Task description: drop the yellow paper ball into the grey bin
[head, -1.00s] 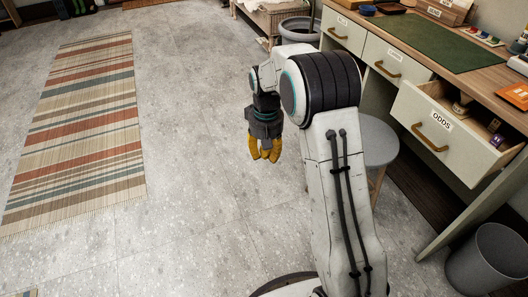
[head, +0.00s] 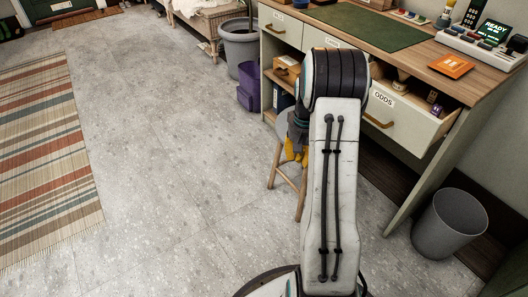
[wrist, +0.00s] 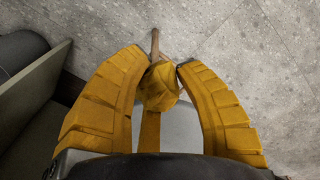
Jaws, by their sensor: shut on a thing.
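The yellow paper ball (wrist: 160,86) is crumpled and sits between the tips of my gripper's two ribbed yellow fingers in the wrist view. My gripper (wrist: 157,80) is shut on it. In the head view my gripper (head: 297,153) hangs low in front of the stool and is partly hidden by my arm; the ball cannot be made out there. The grey bin (head: 450,222) stands on the floor at the right, by the desk's near end, apart from my gripper.
The wooden desk (head: 455,52) runs along the right, with an open drawer marked ODDS (head: 400,108) jutting out. A stool (head: 288,180) is behind my arm. A purple container (head: 249,87) and a grey plant pot (head: 241,45) stand farther back. The floor at left is clear around a striped rug (head: 40,150).

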